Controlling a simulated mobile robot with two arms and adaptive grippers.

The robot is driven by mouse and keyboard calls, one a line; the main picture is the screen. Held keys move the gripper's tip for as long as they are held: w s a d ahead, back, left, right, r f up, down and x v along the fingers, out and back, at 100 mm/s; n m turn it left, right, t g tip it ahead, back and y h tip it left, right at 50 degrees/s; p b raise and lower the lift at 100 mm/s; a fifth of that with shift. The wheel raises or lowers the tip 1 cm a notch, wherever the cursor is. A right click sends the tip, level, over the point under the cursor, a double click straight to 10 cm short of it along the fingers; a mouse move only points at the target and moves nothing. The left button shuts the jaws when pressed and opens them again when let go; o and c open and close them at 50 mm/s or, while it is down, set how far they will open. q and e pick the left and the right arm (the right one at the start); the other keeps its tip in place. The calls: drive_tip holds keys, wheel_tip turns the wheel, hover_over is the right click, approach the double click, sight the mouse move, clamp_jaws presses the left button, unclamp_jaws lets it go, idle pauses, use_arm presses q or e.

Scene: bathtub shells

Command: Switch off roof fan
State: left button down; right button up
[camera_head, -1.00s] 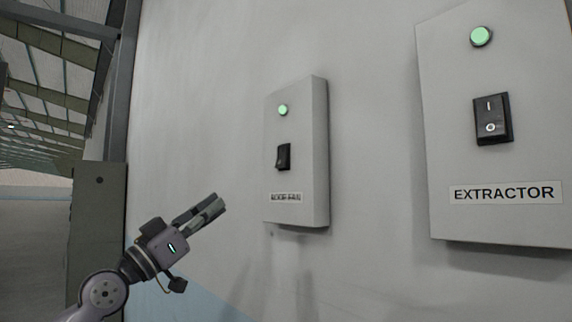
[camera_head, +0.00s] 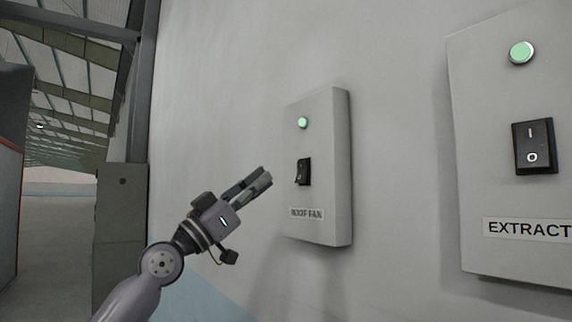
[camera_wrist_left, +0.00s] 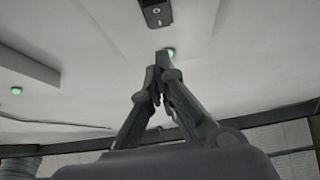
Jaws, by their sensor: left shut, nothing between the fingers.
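The roof fan box (camera_head: 341,165) is a grey panel on the wall, labelled ROOF FAN. Its black rocker switch (camera_head: 303,172) sits mid-panel below a lit green lamp (camera_head: 303,122). My left gripper (camera_head: 266,176) is shut and empty, just left of the switch and pointing at the box, apart from it in the picture; the exact gap in depth is hard to tell. In the left wrist view, the shut fingertips (camera_wrist_left: 158,75) point up towards a green lamp (camera_wrist_left: 168,53) and a black rocker switch (camera_wrist_left: 156,12). My right gripper is not in view.
A second box (camera_head: 500,200), labelled EXTRACT with the rest cut off, hangs at the right with its own black rocker (camera_head: 535,147) and lit green lamp (camera_head: 521,52). Bare wall lies between the boxes. A grey cabinet (camera_head: 120,225) stands at the left.

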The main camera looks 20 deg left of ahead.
sight(302, 163)
use_arm(q)
drive_tip(key=w+d, duration=0.1)
drive_tip(key=w+d+p, duration=0.1)
drive_tip(key=w, duration=0.1)
drive_tip(key=w+d+r+p, duration=0.1)
drive_tip(key=w+d, duration=0.1)
drive_tip(key=shift+a, duration=0.1)
